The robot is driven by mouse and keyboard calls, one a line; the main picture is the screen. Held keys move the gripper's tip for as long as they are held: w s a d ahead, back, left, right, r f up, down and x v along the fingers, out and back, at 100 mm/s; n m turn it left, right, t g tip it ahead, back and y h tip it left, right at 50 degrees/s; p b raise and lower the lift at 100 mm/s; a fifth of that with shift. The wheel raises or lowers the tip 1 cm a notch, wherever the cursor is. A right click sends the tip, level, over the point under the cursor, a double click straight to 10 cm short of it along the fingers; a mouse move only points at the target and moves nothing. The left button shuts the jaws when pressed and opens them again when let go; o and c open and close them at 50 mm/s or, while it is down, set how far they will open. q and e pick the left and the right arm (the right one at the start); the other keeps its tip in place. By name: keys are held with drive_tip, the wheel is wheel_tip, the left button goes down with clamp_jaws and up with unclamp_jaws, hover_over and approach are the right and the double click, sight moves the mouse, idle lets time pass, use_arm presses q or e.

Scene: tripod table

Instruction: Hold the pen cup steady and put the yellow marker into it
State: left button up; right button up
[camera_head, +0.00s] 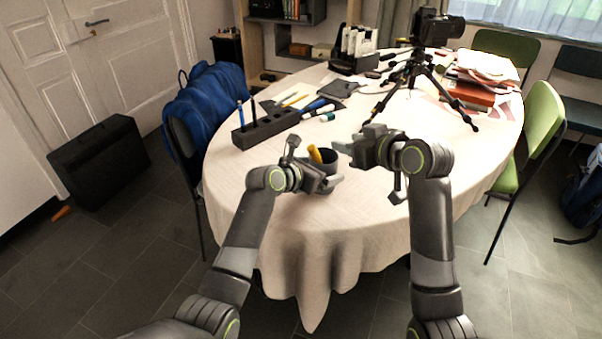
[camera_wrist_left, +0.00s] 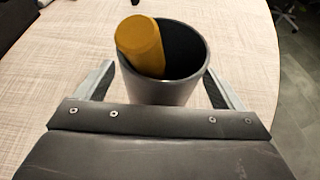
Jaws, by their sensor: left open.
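The dark grey pen cup (camera_head: 328,157) stands upright near the front edge of the table, and it fills the middle of the left wrist view (camera_wrist_left: 165,92). The yellow marker (camera_head: 314,153) is in the cup, leaning on the left part of the rim in the left wrist view (camera_wrist_left: 140,42); its lower end is hidden inside. My left gripper (camera_head: 322,180) is open, with one finger on each side of the cup. My right gripper (camera_head: 358,152) is just right of the cup, apart from the marker; its finger gap is not clear.
A black pen holder block (camera_head: 265,128) with pens stands behind left on the white-clothed table (camera_head: 235,175). Several loose markers (camera_head: 318,110) lie behind the cup. A camera tripod (camera_head: 415,75) and stacked books (camera_head: 475,90) stand at the back right. Chairs surround the table.

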use_arm(q)
drive_tip(key=v, duration=1)
